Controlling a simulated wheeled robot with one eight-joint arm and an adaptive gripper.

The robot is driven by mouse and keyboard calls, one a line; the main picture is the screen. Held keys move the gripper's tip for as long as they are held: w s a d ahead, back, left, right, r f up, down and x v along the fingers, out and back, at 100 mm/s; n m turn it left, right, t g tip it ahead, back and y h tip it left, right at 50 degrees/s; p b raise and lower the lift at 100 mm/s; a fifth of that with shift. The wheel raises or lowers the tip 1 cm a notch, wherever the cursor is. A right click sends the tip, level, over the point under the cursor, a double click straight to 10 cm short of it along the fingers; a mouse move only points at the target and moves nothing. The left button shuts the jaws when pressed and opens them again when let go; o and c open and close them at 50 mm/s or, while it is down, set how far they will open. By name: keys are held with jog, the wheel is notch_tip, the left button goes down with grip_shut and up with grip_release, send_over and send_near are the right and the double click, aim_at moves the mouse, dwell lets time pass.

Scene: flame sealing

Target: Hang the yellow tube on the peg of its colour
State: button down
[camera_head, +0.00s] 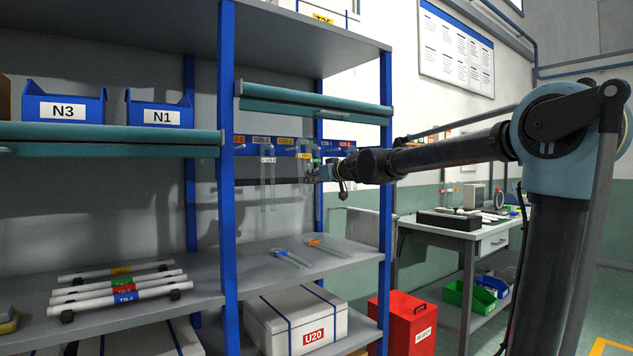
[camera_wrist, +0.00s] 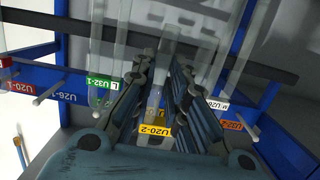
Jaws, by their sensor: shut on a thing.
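My gripper (camera_head: 318,174) is at the peg rail (camera_head: 232,151) inside the shelf bay. In the wrist view its fingers (camera_wrist: 160,82) are closed around a thin clear piece, most likely the yellow tube (camera_wrist: 154,98). The fingers hide most of it, and I cannot tell whether it touches a peg. A yellow label U20-2 (camera_wrist: 153,128) shows just beyond the fingers. A green label U32-1 (camera_wrist: 98,90) is to its left and an orange label U32-2 (camera_wrist: 231,125) to its right.
A clear tube with a white tag (camera_head: 268,161) hangs left of my gripper. A blue-ended tube (camera_head: 288,257) and an orange-ended tube (camera_head: 322,246) lie on the shelf below. Blue posts (camera_head: 228,200) frame the bay; a teal-edged shelf (camera_head: 310,100) is above.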

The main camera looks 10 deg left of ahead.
jog(key=shift+x, duration=3.6)
jog(key=shift+w+a, duration=0.15)
jog(key=shift+a, duration=0.05)
jog(key=c, duration=1.5)
grip_release()
jog(key=shift+o, duration=0.5)
jog(key=o, duration=0.7)
